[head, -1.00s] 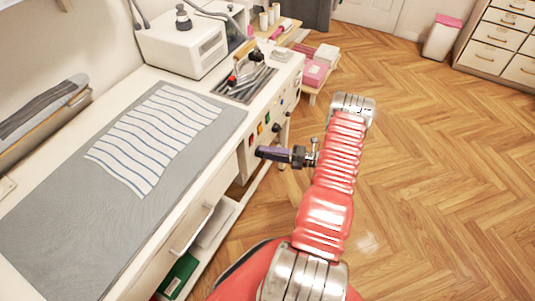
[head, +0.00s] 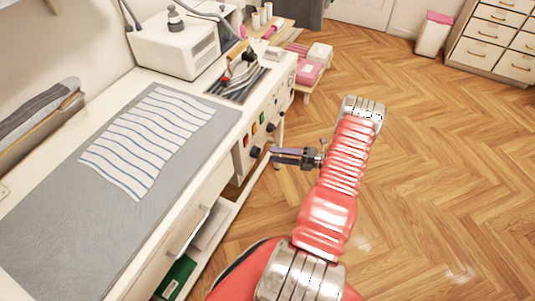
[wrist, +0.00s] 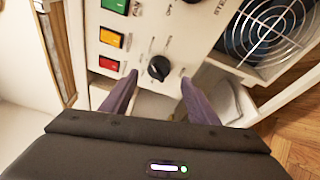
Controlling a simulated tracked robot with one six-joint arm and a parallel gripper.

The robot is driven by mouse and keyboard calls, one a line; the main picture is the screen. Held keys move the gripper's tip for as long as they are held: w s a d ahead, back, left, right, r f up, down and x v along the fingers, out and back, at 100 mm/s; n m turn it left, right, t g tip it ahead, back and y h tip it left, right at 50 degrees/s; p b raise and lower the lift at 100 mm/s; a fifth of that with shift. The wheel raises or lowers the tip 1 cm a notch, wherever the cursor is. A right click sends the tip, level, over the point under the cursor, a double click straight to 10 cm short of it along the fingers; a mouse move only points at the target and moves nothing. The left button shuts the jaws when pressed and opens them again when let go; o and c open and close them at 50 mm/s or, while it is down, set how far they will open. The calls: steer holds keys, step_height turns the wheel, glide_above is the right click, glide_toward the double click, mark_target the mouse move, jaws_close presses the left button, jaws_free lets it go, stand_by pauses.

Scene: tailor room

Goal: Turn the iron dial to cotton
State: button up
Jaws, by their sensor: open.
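A black round dial (wrist: 159,67) with a pale pointer mark sits on the white control panel (wrist: 150,28), straight ahead in the wrist view. Its setting words are too small to read. In the head view a black dial (head: 255,152) shows low on the bench's front panel, to the left of my gripper (head: 276,156). My gripper is open and empty. In the wrist view its two purple fingers (wrist: 158,82) point at the panel, one on each side below the dial, apart from it.
Green, yellow and red switches (wrist: 110,39) lie left of the dial. A round fan grille (wrist: 268,28) is at the right. A striped cloth (head: 148,140) lies on the grey mat (head: 60,225). The wooden floor (head: 430,180) to the right is clear.

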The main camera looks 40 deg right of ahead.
steer(key=v, duration=0.8)
stand_by(0.4)
